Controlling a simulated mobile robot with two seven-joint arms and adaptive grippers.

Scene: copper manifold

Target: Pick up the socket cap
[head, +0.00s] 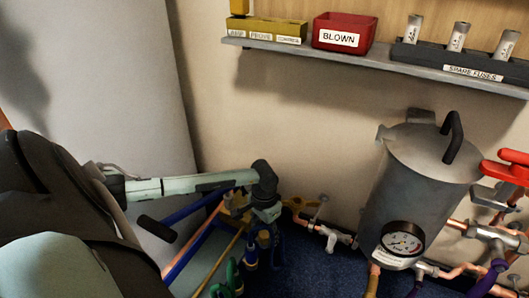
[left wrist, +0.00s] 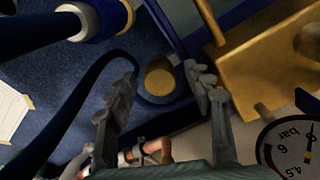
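In the left wrist view a blue ring-shaped piece with a round tan centre (left wrist: 160,78) lies between my fingers. It may be the socket cap, but I cannot tell for sure. My left gripper (left wrist: 162,84) is open, with one finger on each side of the piece and visible gaps. I cannot tell how far below the fingertips it lies. In the head view the left gripper (head: 267,236) points down among blue and copper pipes, and the cap cannot be made out there. My right gripper is in neither view.
A grey tank (head: 415,185) with a pressure gauge (head: 403,240) stands to the right, with copper pipes and a red handle (head: 505,168) beside it. A shelf (head: 380,62) above holds a red BLOWN bin (head: 343,32) and spare fuses (head: 457,37). A brass block (left wrist: 270,65) is close to the right finger.

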